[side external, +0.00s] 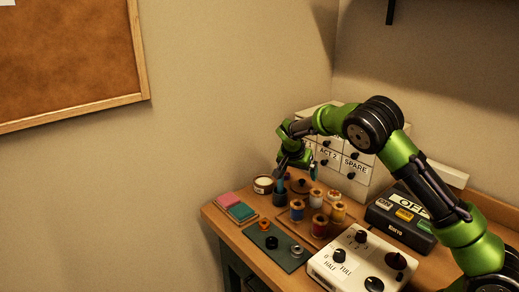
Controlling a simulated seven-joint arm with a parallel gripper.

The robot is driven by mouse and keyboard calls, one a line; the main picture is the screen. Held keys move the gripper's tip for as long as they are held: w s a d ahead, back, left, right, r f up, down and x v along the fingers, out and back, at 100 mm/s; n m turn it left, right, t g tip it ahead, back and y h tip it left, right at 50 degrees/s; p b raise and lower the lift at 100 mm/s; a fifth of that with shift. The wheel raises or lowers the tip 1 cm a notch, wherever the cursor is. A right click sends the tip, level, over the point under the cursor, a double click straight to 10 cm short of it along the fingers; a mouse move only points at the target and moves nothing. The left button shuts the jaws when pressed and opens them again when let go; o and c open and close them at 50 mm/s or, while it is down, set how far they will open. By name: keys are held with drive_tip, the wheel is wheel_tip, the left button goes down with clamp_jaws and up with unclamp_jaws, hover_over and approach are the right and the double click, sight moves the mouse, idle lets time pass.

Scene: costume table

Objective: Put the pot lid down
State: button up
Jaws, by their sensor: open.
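A small brown round pot (263,184) with a pale cream top stands near the back left of the wooden table. A dark brown round piece with a small knob on top, which looks like the pot lid (300,186), is to the right of it, behind the thread spools. My gripper (283,177) is open and points down between the pot and this lid, just above a dark blue cylinder (280,193). Whether the fingers touch anything is too small to tell.
Several thread spools (320,225) stand in front of the lid. Pink and green pads (237,208) lie at left, and a dark green mat (277,247) with small parts lies in front.

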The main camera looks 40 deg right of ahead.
drive_tip(key=s+a+r+n+t+y, duration=0.1)
drive_tip(key=s+a+r+n+y, duration=0.15)
drive_tip(key=s+a+r, duration=0.45)
drive_tip(key=s+a+r+n+t+y, duration=0.2)
drive_tip(key=s+a+r+y, duration=0.2)
drive_tip(key=s+r, duration=0.6)
drive_tip(key=s+a+n+t, duration=0.1)
drive_tip(key=s+a+n, duration=0.1)
drive_tip(key=s, duration=0.5)
drive_tip(key=s+a+n+y, duration=0.1)
drive_tip(key=s+a+n, duration=0.2)
drive_tip(key=s, duration=0.4)
drive_tip(key=shift+a+t, duration=0.4)
